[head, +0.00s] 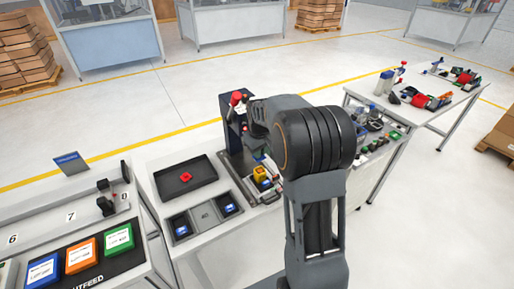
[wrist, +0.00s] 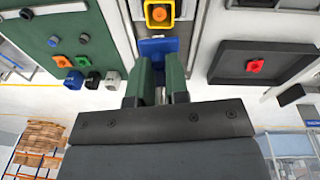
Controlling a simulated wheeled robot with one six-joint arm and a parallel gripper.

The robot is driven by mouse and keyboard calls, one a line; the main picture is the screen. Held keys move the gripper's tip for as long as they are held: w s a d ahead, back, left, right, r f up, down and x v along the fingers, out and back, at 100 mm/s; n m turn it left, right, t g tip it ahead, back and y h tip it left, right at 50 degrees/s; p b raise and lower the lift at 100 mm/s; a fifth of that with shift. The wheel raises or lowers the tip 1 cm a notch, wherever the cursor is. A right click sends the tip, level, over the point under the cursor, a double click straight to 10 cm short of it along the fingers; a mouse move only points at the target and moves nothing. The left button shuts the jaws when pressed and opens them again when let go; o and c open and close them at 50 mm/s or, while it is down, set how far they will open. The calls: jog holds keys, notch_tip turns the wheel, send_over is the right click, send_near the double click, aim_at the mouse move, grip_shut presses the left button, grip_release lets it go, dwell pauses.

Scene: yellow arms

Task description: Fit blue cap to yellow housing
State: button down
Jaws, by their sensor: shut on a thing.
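The blue cap (wrist: 158,47) is between the green fingers of my gripper (wrist: 160,66), which is shut on it in the wrist view. The yellow housing (wrist: 158,14) is just beyond the cap, near the top edge of the wrist view, with an orange round centre. Cap and housing look apart there, but the gap in height is unclear. In the head view the yellow housing (head: 260,172) sits in a fixture on the bench. My arm hides most of the gripper in that view.
A black tray (head: 200,187) holds a red part (head: 186,177), left of the housing. A dark press column with a red top (head: 236,98) stands behind the fixture. In the wrist view a green board (wrist: 50,18) with several small coloured parts lies at left.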

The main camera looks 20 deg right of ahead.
aim_at(259, 172)
jog(key=shift+a+f+b, duration=0.1)
jog(key=shift+f+b, duration=2.2)
jog(key=shift+f, duration=1.15)
jog(key=shift+s+f+b, duration=0.3)
jog(key=shift+f+b, duration=0.35)
jog(key=shift+f, duration=0.2)
jog(key=c, duration=1.1)
grip_release()
jog(key=shift+a, duration=0.1)
jog(key=shift+r, duration=0.1)
jog(key=r, duration=0.5)
jog(key=s+r, duration=0.1)
jog(key=r, duration=0.8)
jog(key=shift+s+a+r, duration=0.15)
jog(key=shift+a+r, duration=0.15)
jog(key=shift+r, duration=0.05)
